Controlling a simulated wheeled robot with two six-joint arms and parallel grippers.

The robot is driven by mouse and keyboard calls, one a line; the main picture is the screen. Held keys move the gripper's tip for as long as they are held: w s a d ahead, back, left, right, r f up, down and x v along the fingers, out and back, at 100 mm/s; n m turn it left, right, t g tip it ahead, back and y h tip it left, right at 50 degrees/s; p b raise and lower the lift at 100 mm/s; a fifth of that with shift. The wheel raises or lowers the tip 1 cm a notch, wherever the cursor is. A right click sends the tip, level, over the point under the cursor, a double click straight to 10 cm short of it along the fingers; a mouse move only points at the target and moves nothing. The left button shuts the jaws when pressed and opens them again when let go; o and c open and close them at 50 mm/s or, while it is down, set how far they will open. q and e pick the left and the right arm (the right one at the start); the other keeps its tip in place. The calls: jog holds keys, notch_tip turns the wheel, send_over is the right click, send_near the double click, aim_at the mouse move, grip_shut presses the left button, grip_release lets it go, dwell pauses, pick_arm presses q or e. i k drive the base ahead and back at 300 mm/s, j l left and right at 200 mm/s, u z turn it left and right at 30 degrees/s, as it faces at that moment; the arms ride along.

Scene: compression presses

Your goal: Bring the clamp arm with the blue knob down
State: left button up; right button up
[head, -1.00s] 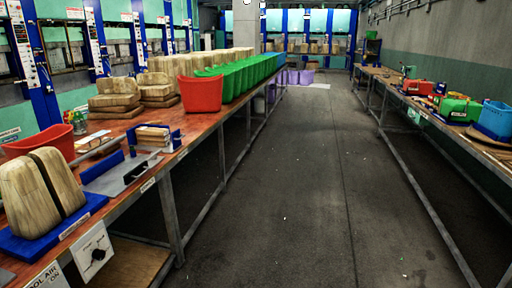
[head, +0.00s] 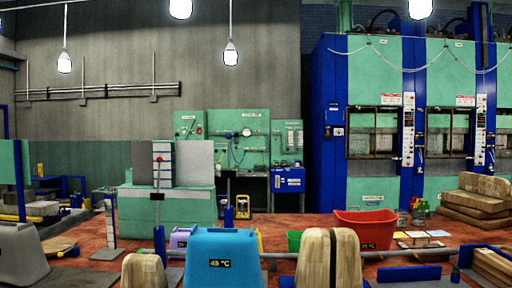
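Neither of my grippers shows in the head view. A thin upright post with a blue lower part (head: 160,245) stands at the table's left middle, behind a blue bin. A long grey bar (head: 400,252) runs level across the front of the table to the right. I cannot tell whether either belongs to the clamp arm, and no blue knob can be made out for certain.
The red-brown table (head: 80,236) fills the front. On it are a blue bin (head: 222,258) marked 43 °C, a split wooden-looking block (head: 328,262), a red bin (head: 365,229) and stacked blocks (head: 477,197). Blue-framed presses (head: 372,120) stand behind at right.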

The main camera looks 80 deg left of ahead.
aim_at(228, 174)
jog(key=u, duration=1.9)
